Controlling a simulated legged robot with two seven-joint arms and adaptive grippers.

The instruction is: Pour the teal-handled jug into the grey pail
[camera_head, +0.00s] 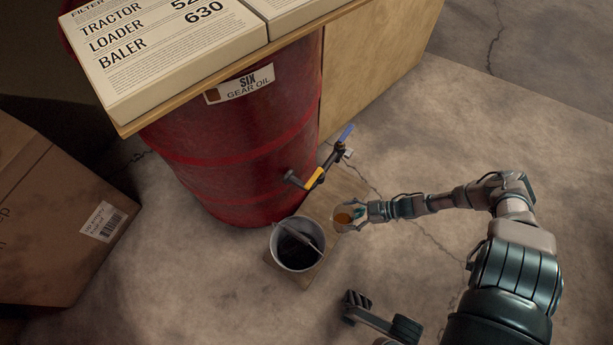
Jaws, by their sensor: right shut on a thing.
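The jug (343,219) is small and pale, with amber liquid showing inside and a bit of teal at its handle side. My right gripper (364,213) is shut on it at the handle, which is mostly hidden by the fingers. The grey pail (274,244) stands on a wooden board on the floor, just left of and below the jug in the picture. A bar, seemingly its handle, crosses the pail's dark opening. The jug is close to the pail's right rim; I cannot tell its exact height or tilt.
A red drum (235,150) labelled gear oil stands behind the pail, its yellow-and-blue-handled tap (315,178) jutting out near the jug. A cardboard box (50,215) stands left. Floor at right is clear.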

